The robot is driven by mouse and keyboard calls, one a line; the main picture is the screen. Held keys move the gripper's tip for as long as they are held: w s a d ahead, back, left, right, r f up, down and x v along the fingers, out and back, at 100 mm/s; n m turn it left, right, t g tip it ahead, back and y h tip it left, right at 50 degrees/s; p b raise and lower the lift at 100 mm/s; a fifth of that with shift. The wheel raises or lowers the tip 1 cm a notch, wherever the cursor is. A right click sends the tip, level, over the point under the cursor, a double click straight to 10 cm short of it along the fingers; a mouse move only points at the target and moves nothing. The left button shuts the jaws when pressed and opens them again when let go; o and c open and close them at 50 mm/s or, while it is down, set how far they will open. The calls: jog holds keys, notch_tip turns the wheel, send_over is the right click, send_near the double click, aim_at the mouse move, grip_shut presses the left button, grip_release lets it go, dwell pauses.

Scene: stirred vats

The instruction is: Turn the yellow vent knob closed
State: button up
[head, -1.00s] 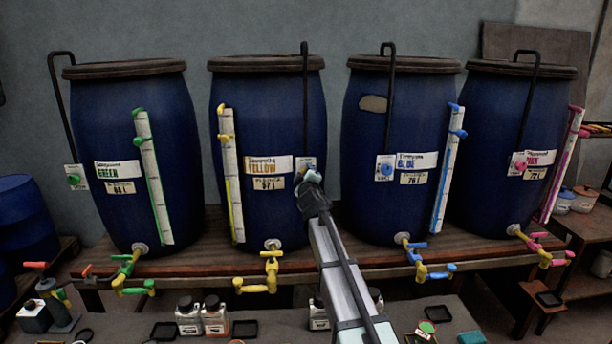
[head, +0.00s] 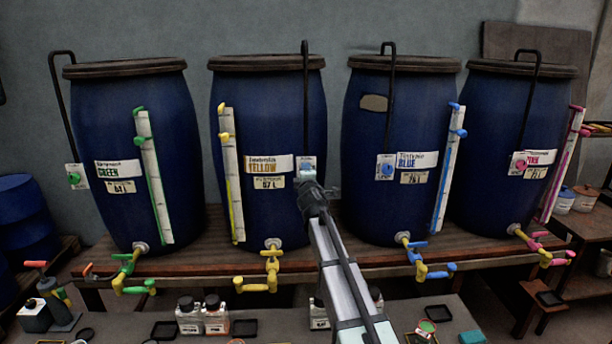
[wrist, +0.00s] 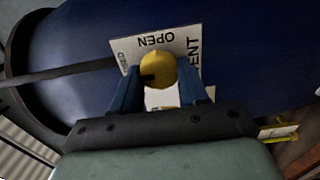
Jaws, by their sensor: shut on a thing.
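The yellow vent knob (wrist: 157,70) is round with a dark mark on its left side in the wrist view. It sits on a white vent card (wrist: 188,45), whose words OPEN and VENT show; other wording is partly hidden. My gripper (wrist: 158,88) has its two blue fingers at either side of the knob, shut on it. In the head view my gripper (head: 307,170) is at the front of the yellow-labelled vat (head: 262,110), just right of its label. There the fingers hide the knob.
The green (head: 135,100), blue (head: 425,110) and pink (head: 485,120) vats stand beside it on a wooden bench (head: 215,258). A black bent rod (head: 305,90) rises above my gripper. Bottles (head: 202,316) and dark trays stand on the table below.

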dwell(0.3)
jog(key=o, duration=1.1)
jog(key=shift+c, duration=0.2)
jog(key=shift+s, duration=0.1)
jog(key=s, duration=1.3)
jog(key=shift+s, duration=0.3)
